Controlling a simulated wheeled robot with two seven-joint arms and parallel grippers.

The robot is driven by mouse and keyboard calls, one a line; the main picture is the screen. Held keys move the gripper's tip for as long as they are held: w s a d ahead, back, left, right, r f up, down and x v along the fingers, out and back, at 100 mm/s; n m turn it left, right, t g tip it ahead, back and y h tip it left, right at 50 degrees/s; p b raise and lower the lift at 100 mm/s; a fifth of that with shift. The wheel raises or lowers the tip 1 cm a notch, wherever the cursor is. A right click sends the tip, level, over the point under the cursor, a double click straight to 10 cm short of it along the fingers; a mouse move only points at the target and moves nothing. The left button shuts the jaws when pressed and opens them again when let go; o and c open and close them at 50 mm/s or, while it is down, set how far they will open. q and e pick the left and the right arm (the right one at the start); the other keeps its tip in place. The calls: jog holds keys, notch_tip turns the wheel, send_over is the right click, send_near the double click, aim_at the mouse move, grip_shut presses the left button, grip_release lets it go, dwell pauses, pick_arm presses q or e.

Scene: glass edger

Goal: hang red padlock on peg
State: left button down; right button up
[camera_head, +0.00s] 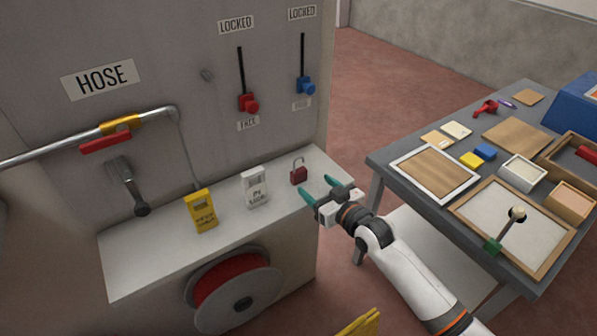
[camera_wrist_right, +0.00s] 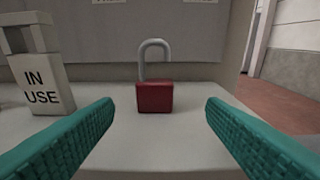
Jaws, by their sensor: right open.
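The red padlock (camera_head: 299,175) stands upright on the white ledge (camera_head: 130,262), its grey shackle upward. In the right wrist view the red padlock (camera_wrist_right: 155,97) is centred ahead, between the lines of the two fingers. My right gripper (camera_head: 317,184) is open and empty, its teal fingertips just short of the padlock and not touching it. My left gripper is out of view.
A grey "IN USE" tag block (camera_head: 255,188) and a yellow tag block (camera_head: 201,211) stand left of the padlock. A red hose reel (camera_head: 235,288) is below the ledge. The panel carries red (camera_head: 248,103) and blue (camera_head: 305,86) handles. A cluttered table (camera_head: 385,171) stands right.

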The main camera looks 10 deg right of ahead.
aim_at(301, 174)
jog(key=shift+w+a+r, duration=0.15)
jog(key=shift+w+a, duration=0.15)
jog(key=shift+w, duration=0.2)
jog(key=x, duration=0.1)
jog(key=p+x, duration=0.1)
jog(key=x, duration=0.1)
jog(key=shift+w+a+r+p, duration=0.25)
jog(key=shift+a+p, duration=0.1)
jog(key=shift+w+a+f, duration=0.2)
jog(key=shift+w, duration=0.25)
jog(key=shift+s+d, duration=0.1)
jog(key=shift+c, duration=1)
jog(key=c, duration=0.9)
